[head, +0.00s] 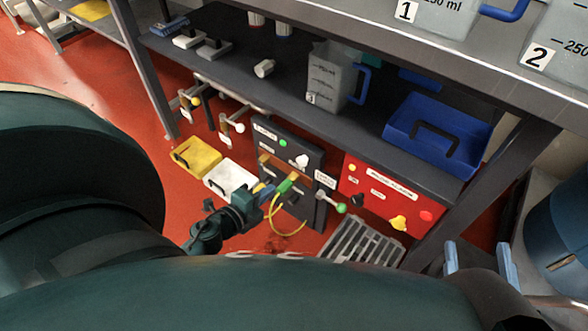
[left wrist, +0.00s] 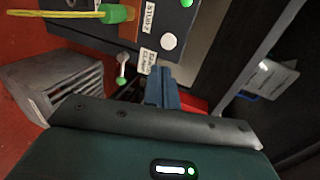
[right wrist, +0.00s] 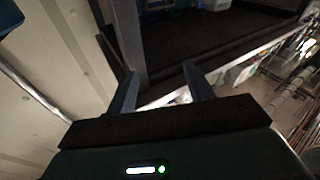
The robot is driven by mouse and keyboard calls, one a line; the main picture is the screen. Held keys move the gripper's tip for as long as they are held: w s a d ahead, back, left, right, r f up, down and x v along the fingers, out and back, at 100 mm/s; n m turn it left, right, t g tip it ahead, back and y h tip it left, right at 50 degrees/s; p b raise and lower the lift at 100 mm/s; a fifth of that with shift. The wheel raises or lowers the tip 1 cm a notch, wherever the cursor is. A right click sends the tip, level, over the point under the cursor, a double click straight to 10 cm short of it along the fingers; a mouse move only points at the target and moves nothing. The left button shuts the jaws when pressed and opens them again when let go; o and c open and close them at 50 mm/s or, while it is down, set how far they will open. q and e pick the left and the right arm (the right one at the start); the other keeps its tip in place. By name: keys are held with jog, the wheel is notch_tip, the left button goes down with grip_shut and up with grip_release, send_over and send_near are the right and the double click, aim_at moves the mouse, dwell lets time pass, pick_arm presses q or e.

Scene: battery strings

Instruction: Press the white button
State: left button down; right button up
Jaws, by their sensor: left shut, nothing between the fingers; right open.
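The white button (head: 302,160) is a round white disc on the dark panel (head: 272,134) under the bench. It also shows in the left wrist view (left wrist: 169,41), just beyond the fingertips. My left gripper (head: 264,190) is shut and empty, in front of the lower part of the panel. In the left wrist view, its fingers (left wrist: 162,84) point toward the panel, and a gap to the button appears to remain. My right gripper (head: 479,259) is open and empty at the lower right, away from the panel. Its spread fingers also show in the right wrist view (right wrist: 160,90).
A green plug (head: 286,185) with a yellow cable (head: 289,232) is close beside my left gripper. A red panel (head: 382,190), a green-tipped lever (head: 340,208) and a metal grate (head: 362,243) are to the right. White (head: 229,176) and yellow (head: 196,156) trays are to the left.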

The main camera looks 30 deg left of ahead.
aim_at(301, 162)
pick_arm(q)
jog(key=r+b+x, duration=0.1)
jog(key=x, duration=1)
jog(key=shift+w, duration=0.55)
pick_arm(e)
jog(key=shift+w+a+r+y, duration=0.1)
jog(key=shift+a+y, duration=0.1)
jog(key=shift+y, duration=0.1)
pick_arm(q)
jog(key=shift+w, duration=0.9)
pick_arm(e)
jog(key=shift+d+f, duration=0.15)
jog(key=shift+f, duration=0.05)
